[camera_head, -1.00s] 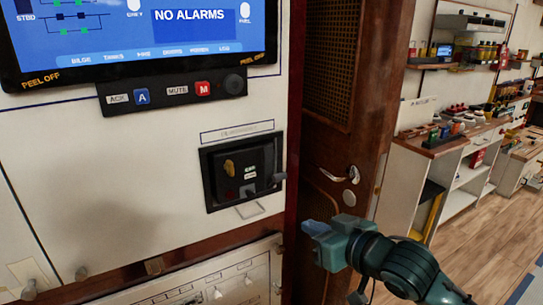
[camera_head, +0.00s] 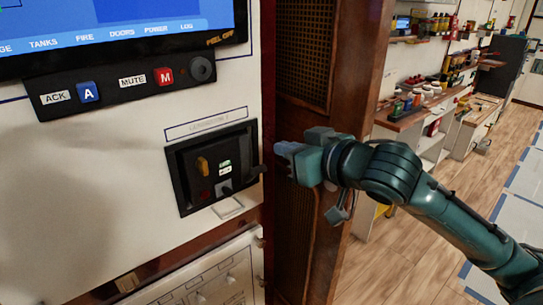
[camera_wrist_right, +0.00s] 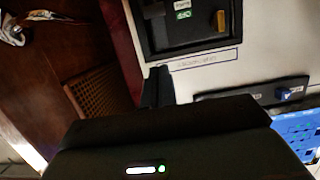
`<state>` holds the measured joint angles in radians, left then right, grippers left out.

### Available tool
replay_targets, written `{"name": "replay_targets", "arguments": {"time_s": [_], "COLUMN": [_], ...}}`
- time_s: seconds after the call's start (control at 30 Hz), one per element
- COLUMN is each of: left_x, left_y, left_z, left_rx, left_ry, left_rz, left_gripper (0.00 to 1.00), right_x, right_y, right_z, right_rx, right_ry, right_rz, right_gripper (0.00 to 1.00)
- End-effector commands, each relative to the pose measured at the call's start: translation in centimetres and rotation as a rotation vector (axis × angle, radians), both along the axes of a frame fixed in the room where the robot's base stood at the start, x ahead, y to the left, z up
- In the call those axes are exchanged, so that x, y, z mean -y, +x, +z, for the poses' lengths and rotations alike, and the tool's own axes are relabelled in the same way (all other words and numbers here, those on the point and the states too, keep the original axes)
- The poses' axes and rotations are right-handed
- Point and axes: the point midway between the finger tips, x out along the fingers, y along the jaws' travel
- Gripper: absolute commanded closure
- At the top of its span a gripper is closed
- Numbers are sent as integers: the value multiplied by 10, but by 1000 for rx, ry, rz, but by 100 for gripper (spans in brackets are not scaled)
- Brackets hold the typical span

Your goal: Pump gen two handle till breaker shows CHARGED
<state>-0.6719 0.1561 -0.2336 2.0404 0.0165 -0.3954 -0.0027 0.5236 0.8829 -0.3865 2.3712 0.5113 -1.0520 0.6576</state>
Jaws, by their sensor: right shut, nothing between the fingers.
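The breaker (camera_head: 213,165) is a black unit set in the white panel, with a yellow knob and small green and white indicator windows too small to read. A gap seems to show between fingertips and handle. In the right wrist view the breaker (camera_wrist_right: 185,22) is at the top, with the dark fingers (camera_wrist_right: 157,85) below and left of it. My left gripper is not in view.
A screen (camera_head: 110,35) and a button strip (camera_head: 120,88) with blue and red buttons are above the breaker. A wooden door frame (camera_head: 290,230) stands right beside the panel. A lower switch panel (camera_head: 205,280) is below. Open floor (camera_head: 400,260) and shelves lie to the right.

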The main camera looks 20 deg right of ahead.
Motion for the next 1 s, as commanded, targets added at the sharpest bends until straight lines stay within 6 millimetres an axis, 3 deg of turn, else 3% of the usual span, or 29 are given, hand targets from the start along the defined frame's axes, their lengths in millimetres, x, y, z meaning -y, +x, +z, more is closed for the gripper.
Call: {"name": "replay_targets", "arguments": {"time_s": [0.17, 0.5, 0.7, 1.0], "left_x": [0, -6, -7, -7], "left_y": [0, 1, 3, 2], "left_z": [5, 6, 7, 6], "left_rx": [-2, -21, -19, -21], "left_ry": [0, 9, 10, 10], "left_rz": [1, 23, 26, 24], "left_gripper": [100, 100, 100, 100], "right_x": [-9, -33, -26, -24], "right_y": [23, 89, 72, 66], "right_z": [-4, -22, -50, -58], "right_rx": [-1, -1, -3, 0], "right_ry": [3, 1, -3, -1], "right_rz": [0, 1, 1, 1], "right_gripper": [100, 100, 100, 100]}}
